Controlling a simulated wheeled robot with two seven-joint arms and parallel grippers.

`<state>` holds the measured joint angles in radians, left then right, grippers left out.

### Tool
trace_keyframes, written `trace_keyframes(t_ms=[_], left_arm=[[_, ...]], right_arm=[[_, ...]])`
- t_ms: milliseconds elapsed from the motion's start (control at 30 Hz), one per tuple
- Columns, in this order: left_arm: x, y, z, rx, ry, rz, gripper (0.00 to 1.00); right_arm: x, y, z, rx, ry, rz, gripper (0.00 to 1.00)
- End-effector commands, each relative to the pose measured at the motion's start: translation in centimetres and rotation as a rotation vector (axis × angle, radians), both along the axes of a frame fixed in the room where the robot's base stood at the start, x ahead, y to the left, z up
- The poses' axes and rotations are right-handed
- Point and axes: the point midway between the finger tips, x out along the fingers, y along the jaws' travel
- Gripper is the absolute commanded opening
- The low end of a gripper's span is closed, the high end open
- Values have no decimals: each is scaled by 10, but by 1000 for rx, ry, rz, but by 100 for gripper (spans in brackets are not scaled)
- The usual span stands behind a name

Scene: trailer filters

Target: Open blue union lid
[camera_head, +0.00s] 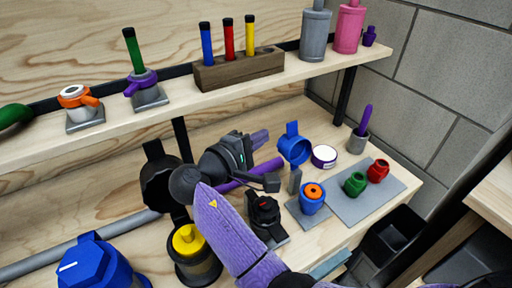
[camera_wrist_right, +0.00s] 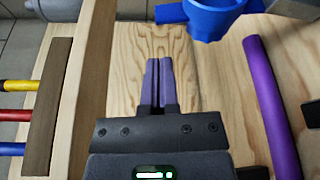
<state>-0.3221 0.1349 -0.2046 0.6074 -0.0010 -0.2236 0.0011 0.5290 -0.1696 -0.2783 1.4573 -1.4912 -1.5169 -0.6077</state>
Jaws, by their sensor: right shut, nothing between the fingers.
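The blue lid (camera_head: 294,148) is a ring with an upright tab, behind the blue union body (camera_head: 312,206). The union body has an orange centre and stands on a grey pad; the lid appears apart from it. I cannot tell what supports the lid. My right gripper (camera_head: 261,139) is left of the lid, its purple fingers shut and empty. In the right wrist view the closed fingers (camera_wrist_right: 157,82) point at bare wood, and the lid (camera_wrist_right: 212,18) is ahead and to the right, not touched. My left gripper is not in view.
A purple rod (camera_head: 250,174) passes below my right gripper; it also shows in the wrist view (camera_wrist_right: 272,110). A purple-and-white round container (camera_head: 324,156) and green (camera_head: 355,184) and red (camera_head: 378,171) fittings stand to the right. The shelf (camera_head: 210,101) runs behind, carrying a wooden tube rack (camera_head: 240,70).

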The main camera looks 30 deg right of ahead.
Motion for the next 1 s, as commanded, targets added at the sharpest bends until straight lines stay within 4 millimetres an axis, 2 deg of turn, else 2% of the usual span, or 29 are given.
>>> trace_keyframes(t_ms=[200, 400, 767, 1000], left_arm=[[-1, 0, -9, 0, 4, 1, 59], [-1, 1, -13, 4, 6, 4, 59], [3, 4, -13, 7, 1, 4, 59], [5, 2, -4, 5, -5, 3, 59]], right_arm=[[17, -40, -5, -2, -1, -1, 0], [26, -60, -7, 0, 0, 2, 0], [27, -63, -6, 0, -1, 3, 0], [2, -64, 1, 16, -206, 3, 0]])
